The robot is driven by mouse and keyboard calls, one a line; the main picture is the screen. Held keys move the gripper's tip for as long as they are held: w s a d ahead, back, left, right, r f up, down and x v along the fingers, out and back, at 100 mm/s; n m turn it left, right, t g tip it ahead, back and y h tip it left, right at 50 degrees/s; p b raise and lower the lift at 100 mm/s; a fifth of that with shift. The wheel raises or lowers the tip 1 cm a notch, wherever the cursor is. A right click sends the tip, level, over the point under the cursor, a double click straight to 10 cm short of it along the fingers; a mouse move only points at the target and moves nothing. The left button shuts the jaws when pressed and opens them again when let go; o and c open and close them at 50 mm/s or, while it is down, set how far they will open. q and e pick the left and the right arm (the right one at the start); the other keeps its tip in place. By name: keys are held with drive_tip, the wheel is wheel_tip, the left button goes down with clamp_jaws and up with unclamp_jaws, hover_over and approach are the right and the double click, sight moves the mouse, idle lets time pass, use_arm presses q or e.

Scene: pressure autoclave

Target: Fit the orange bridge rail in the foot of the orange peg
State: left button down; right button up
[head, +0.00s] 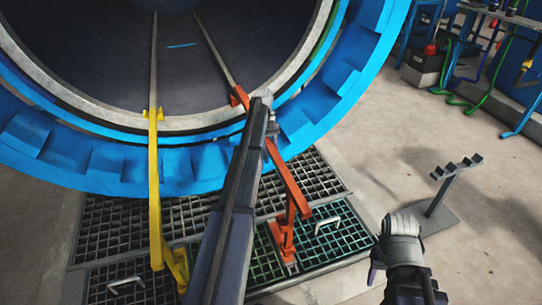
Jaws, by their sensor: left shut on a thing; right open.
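The orange bridge rail (287,182) slants from the autoclave's rim down to the right over the floor grating. Its upper end (239,96) is beside the end of a dark track in the vessel. My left gripper (271,130) is shut on the rail near its upper part; my own arm hides part of the hold. The orange peg (286,240) stands at the grating, below the rail's lower end. I cannot tell whether rail and peg foot touch. My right gripper (374,268) is open and empty at the lower right, its fingers mostly hidden.
A yellow rail (154,190) runs from the blue autoclave ring (110,165) to a yellow foot at left. Grating panels with white handles (327,224) lie around the peg. A grey stand (441,192) is at right. The concrete floor beyond is mostly clear.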

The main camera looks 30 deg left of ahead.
use_arm(q)
drive_tip(key=shift+f+b, duration=1.2)
drive_tip(key=shift+r+p, duration=0.25)
drive_tip(key=shift+p, duration=0.05)
idle(0.5)
drive_tip(key=shift+r+p, duration=1.2)
drive_tip(key=shift+f, duration=0.1)
drive_tip(key=shift+f+b, duration=0.1)
drive_tip(key=shift+b, duration=0.2)
drive_tip(key=shift+f+b, duration=1.25)
idle(1.7)
drive_tip(key=shift+r, duration=0.25)
idle(0.4)
